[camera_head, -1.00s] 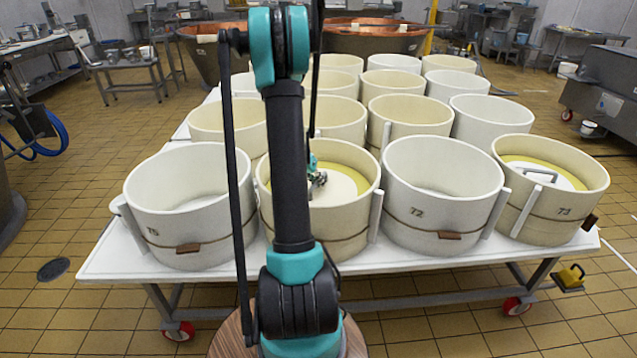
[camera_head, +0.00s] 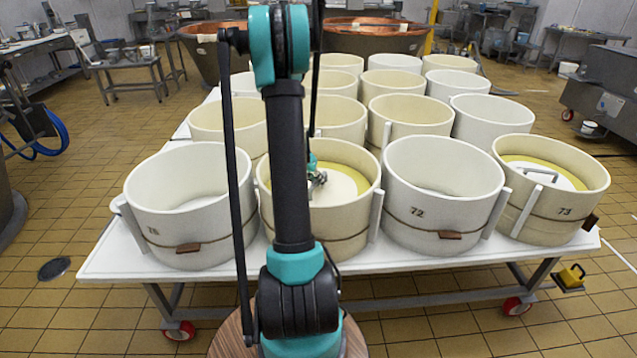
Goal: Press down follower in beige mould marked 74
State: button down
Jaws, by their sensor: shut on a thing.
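My gripper (camera_head: 318,181) is inside the mould's rim, low over the follower, partly hidden by my arm. It appears shut on the follower's handle, but the handle itself is mostly hidden.
Beige mould 73 (camera_head: 548,205) at far right holds a follower with a grey handle. Several moulds stand behind on the white table (camera_head: 110,262). Copper vats (camera_head: 372,38) stand at the back.

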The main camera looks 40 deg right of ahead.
jog(key=c, duration=1.4)
grip_release()
jog(key=shift+r, duration=0.1)
jog(key=v, duration=1.2)
jog(key=s+a+r+n+t+y, duration=0.15)
jog(key=a+n, duration=0.25)
jog(key=a, duration=0.6)
jog(key=s+a+r+n+t+y, duration=0.1)
jog(key=s+a+n+t+y, duration=0.2)
jog(key=a, duration=0.7)
jog(key=s+a+r+n+t+y, duration=0.15)
jog(key=a+n, duration=0.25)
jog(key=a, duration=0.7)
jog(key=s+f, duration=0.2)
jog(key=s, duration=0.2)
jog(key=s+f+g, duration=0.1)
jog(key=s+f, duration=0.2)
jog(key=s, duration=0.1)
jog(key=s+f+g, duration=0.1)
jog(key=s+f, duration=0.2)
jog(key=s, duration=0.1)
jog(key=shift+s+n, duration=0.3)
jog(key=shift+n, duration=0.1)
